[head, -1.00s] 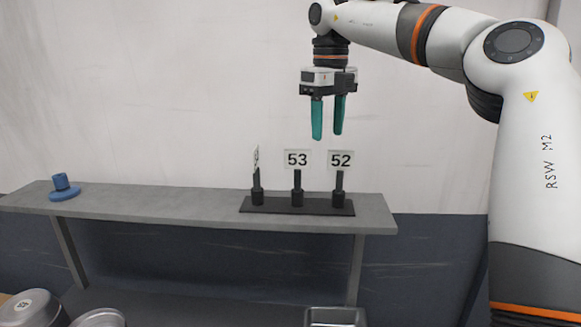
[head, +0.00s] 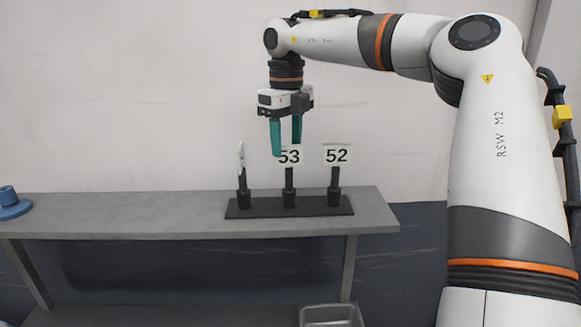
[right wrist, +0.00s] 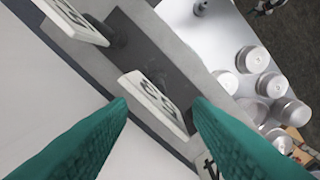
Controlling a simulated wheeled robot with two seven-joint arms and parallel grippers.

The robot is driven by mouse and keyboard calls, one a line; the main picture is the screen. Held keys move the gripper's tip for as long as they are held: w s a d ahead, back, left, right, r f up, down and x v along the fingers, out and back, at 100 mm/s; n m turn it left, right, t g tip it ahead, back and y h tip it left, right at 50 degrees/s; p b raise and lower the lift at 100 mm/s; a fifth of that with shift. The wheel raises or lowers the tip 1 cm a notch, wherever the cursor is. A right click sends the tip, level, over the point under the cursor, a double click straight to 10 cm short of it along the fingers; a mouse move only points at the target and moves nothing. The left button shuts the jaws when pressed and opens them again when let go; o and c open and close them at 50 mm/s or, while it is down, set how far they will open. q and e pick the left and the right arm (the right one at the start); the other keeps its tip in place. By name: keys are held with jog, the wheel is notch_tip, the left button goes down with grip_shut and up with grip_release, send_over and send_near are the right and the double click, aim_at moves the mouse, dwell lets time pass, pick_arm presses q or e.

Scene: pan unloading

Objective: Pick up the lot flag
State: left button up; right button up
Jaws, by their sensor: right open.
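Three number flags stand upright in a dark rack (head: 245,213) on a grey shelf. They are flag 53 (head: 292,157) in the middle, flag 52 (head: 337,155) at right, and a left flag (head: 241,160) seen nearly edge-on, its number unreadable. My right gripper (head: 287,149) is open and points down at the top of flag 53; one finger overlaps its left edge in the head view. In the right wrist view, flag 53 (right wrist: 152,98) shows between the open fingertips (right wrist: 160,106), with no clear contact. Flag 52 (right wrist: 72,18) is at upper left there. My left gripper is out of view.
The grey shelf (head: 160,216) has free room left of the rack. A blue stand (head: 10,205) sits at its left end. A metal pan (head: 331,316) is below at front. Several metal pots (right wrist: 255,60) show at right in the wrist view. A wall is behind.

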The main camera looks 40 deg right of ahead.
aim_at(289, 167)
jog(key=shift+w+f, duration=0.1)
jog(key=shift+f, duration=0.3)
jog(key=f, duration=0.1)
jog(key=f+p, duration=0.2)
jog(key=shift+s+d+f, duration=0.1)
jog(key=shift+s+f, duration=0.1)
jog(key=shift+s, duration=0.05)
jog(key=shift+s+d+f, duration=0.1)
jog(key=shift+f, duration=0.45)
jog(key=c, duration=0.5)
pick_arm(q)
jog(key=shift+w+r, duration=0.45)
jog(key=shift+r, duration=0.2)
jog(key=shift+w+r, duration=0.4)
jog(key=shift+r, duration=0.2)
pick_arm(e)
grip_shut()
